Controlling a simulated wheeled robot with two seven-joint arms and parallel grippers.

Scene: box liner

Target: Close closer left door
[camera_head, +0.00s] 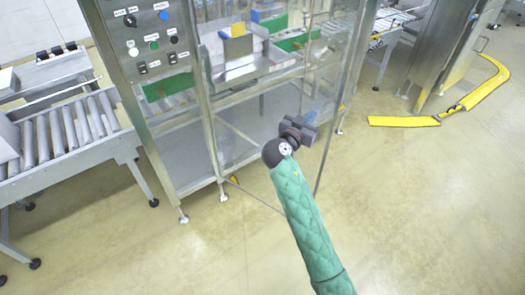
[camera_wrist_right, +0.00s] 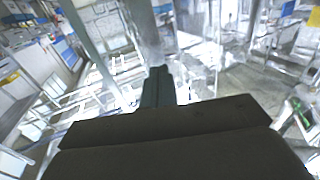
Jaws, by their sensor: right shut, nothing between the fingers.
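A transparent door (camera_head: 335,95) with a thin metal frame stands open at an angle on the front of the metal machine (camera_head: 202,90). Its lower edge runs out over the floor towards me. My right gripper (camera_head: 311,122), on the green-sleeved arm, is shut and empty. It overlaps the door pane in the head view, and I cannot tell whether it touches it. In the right wrist view the shut fingers (camera_wrist_right: 157,84) point at a blurred bright scene with metal posts. My left gripper is not in view.
A control panel (camera_head: 150,40) with buttons is on the machine's left. A roller conveyor (camera_head: 65,130) stands at the far left. A yellow floor guard (camera_head: 404,121) lies at the right by another metal cabinet (camera_head: 440,50). The floor (camera_head: 430,210) at front right is clear.

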